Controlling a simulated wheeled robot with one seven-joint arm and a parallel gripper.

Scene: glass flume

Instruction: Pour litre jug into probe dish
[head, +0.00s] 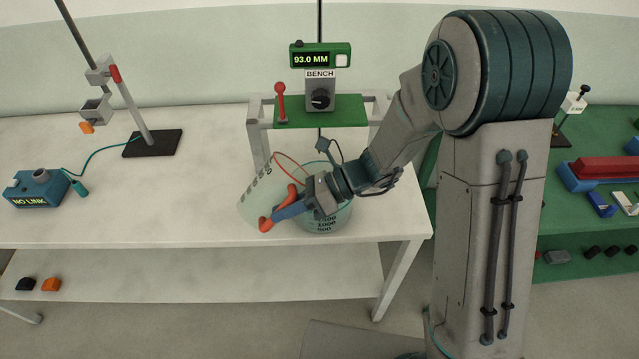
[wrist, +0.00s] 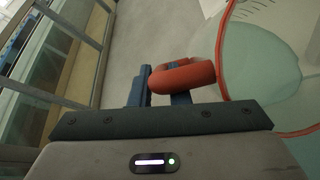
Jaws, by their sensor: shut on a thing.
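The litre jug (head: 255,198) is clear glass with dark scale marks, an orange rim and an orange handle. It is tilted, its mouth toward the right. My gripper (head: 279,214) is shut on the handle, which also shows between my blue fingers in the wrist view (wrist: 183,77). The jug's orange rim and pale teal glass fill the right of the wrist view (wrist: 265,65). A round clear vessel with dark numbers, seemingly the probe dish (head: 327,225), stands on the white table, partly hidden by my gripper. I cannot tell whether liquid is flowing.
A bench stand (head: 320,110) with a display reading 93.0 MM rises behind the vessels. A clamp stand (head: 152,143) and a blue NO LINK box (head: 37,188) stand at the left. The white table (head: 185,215) between is clear. A green bench with coloured blocks is at right.

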